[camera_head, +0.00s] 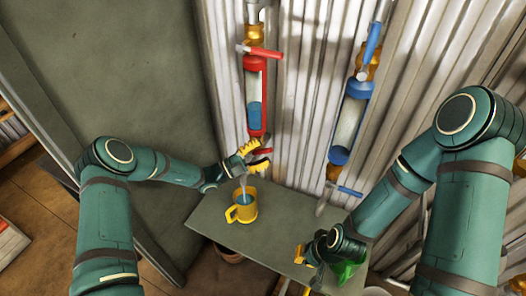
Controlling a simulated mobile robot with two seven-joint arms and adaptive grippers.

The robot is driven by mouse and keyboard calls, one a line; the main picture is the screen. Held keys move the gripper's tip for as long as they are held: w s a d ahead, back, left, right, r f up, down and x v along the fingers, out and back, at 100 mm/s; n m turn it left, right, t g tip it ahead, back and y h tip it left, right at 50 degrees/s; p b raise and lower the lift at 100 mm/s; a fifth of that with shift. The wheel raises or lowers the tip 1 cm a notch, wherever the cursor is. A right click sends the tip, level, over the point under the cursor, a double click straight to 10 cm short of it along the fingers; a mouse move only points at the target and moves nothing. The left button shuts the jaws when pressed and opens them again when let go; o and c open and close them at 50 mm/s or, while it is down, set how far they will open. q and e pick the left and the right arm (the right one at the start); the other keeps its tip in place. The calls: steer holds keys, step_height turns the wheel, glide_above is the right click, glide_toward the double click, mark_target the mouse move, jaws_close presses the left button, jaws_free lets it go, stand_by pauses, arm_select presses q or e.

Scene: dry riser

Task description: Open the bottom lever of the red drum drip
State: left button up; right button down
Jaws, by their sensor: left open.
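The red drum drip (255,95) hangs on the corrugated wall, a clear tube between red caps with blue liquid in its lower part. Its red top lever (265,53) sticks out to the right. Its bottom lever (267,150) is mostly hidden behind my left gripper. My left gripper (256,158) is open, its yellow-tipped fingers at the drip's lower end; I cannot tell if they touch the lever. A thin grey-blue spout or stream shows below it, above a yellow mug (240,213). My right gripper (305,258) is low at the table's right; its jaws are unclear.
A blue drum drip (348,115) with blue levers hangs to the right. The grey table (275,225) is mostly clear between mug and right gripper. A green object (346,272) is beside my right gripper. A dark grey panel (120,75) stands at left.

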arm_select(q)
steer(key=v, duration=1.1)
steer(key=shift+a, duration=0.15)
